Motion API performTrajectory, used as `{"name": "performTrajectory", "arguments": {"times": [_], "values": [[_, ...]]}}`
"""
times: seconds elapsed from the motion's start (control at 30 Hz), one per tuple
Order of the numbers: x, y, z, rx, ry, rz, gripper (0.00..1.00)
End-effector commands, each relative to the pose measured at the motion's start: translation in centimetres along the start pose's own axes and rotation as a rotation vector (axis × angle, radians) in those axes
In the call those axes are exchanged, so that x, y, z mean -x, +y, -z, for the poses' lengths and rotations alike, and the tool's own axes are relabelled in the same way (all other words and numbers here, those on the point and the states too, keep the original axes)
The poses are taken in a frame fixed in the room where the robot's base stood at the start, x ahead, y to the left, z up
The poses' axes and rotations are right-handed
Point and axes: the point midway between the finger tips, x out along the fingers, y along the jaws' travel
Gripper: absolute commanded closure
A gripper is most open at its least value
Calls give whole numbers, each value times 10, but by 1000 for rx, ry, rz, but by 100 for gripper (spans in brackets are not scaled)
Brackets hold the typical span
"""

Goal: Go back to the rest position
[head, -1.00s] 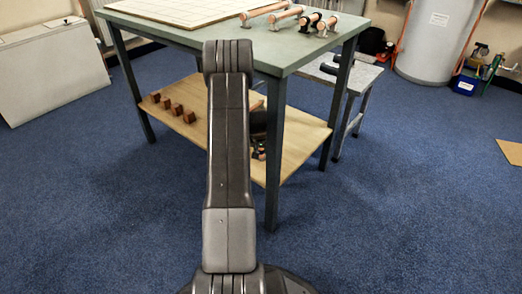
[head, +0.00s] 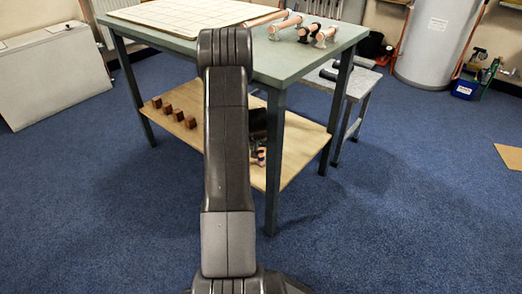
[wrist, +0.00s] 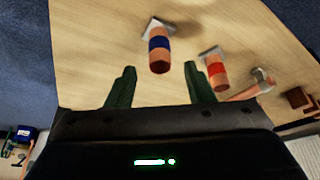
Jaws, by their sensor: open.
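My gripper (wrist: 158,88) shows in the wrist view with its two green fingers spread apart and nothing between them. Beyond the fingertips, a copper pipe piece with a blue band (wrist: 159,43) and one with a red band (wrist: 215,68) stand on pale wood. In the head view my arm rises in front of the table (head: 300,68) and hides most of the lower shelf's middle. Dark parts of my arm's end show just right of it, under the tabletop. A small banded piece (head: 261,157) shows below them on the wooden lower shelf (head: 292,150).
Several copper pipes on holders (head: 308,31) and a white gridded board (head: 180,14) lie on the tabletop. Several brown blocks (head: 178,114) stand on the shelf's left. A grey side bench (head: 358,78) adjoins the table. Blue floor is clear in front.

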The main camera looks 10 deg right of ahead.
Motion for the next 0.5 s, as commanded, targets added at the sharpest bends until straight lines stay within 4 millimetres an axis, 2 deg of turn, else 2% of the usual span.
{"name": "performTrajectory", "arguments": {"times": [0.03,0.13,0.5], "values": [[7,0,0,0,0,0,52],[11,0,0,0,-1,0,52],[10,0,-1,0,-1,0,52]]}}
